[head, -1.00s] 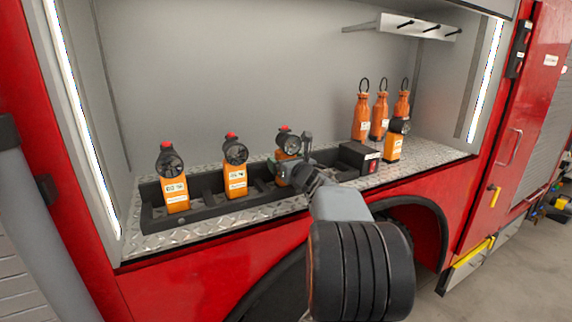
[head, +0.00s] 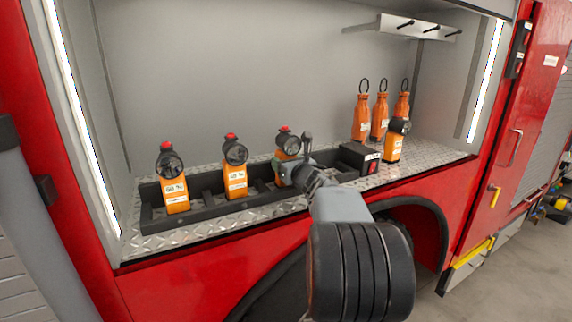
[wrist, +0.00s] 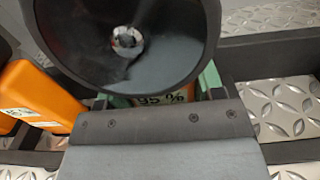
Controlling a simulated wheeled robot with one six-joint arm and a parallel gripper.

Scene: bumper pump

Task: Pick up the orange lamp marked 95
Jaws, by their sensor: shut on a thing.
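The orange lamp marked 95 (head: 288,146) has a black round head and a red top, and stands upright at the right part of the black tray. In the wrist view its black head (wrist: 128,40) fills the top, with the "95 %" label (wrist: 163,99) just below. My gripper (head: 284,172) is shut on this lamp's body, with greenish finger pads at its sides. My gripper hides much of the lamp's lower body in the head view, so I cannot tell whether its base touches the tray.
Two similar orange lamps, left (head: 173,185) and middle (head: 235,172), stand in the black tray (head: 208,190). Another lamp (head: 393,146) stands right of a black box (head: 358,158). Several orange bottles (head: 361,120) stand behind it. A grey shelf (head: 400,27) with hooks hangs above.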

